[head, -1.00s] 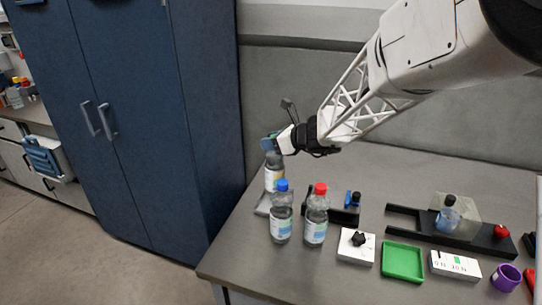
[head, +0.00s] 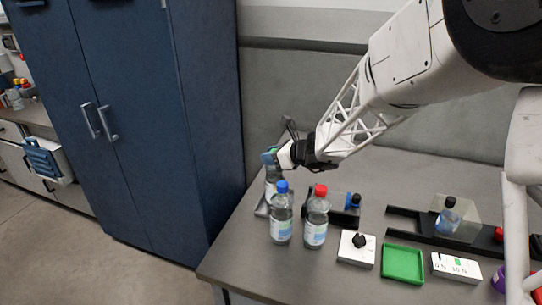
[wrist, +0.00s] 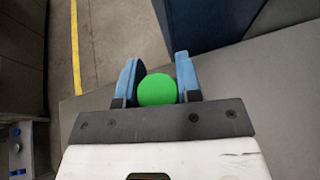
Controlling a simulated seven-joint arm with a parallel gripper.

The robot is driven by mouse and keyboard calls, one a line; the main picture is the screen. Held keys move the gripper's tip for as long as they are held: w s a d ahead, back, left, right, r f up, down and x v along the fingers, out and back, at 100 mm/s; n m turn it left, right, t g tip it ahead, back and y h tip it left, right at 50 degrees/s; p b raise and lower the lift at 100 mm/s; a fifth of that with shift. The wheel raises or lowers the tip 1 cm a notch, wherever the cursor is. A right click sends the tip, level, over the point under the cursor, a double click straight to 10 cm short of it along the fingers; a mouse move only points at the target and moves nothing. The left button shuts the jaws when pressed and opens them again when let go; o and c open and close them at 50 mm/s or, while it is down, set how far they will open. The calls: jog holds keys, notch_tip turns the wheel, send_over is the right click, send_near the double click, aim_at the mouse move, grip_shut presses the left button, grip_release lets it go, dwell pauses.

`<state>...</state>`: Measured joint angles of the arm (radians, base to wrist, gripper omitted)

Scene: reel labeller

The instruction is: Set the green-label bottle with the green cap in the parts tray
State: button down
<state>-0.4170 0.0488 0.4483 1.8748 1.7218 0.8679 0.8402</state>
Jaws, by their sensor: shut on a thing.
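My gripper (head: 270,158) is at the back left of the bench, fingers pointing down. Its blue fingers (wrist: 158,82) are shut on a bottle's green cap (wrist: 157,90). The clear bottle (head: 272,184) hangs upright below the fingers, with a pale label; its lower part is hidden behind the blue-cap bottle. A grey tray-like piece (head: 261,209) lies at the bottle's foot; I cannot tell whether they touch. A shallow green tray (head: 403,263) lies empty at the front of the bench.
A blue-cap bottle (head: 282,222) and a red-cap bottle (head: 316,222) stand just in front of the held bottle. A white box with a black knob (head: 356,248), a label box (head: 456,267) and a black fixture (head: 430,225) stand to the right. A blue cabinet (head: 160,120) stands left.

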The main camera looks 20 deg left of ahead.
dwell(0.3)
jog(key=c, duration=0.8)
grip_release()
jog(key=shift+f, duration=0.15)
jog(key=shift+r, duration=0.2)
jog(key=v, duration=1.2)
jog(key=shift+s, duration=0.1)
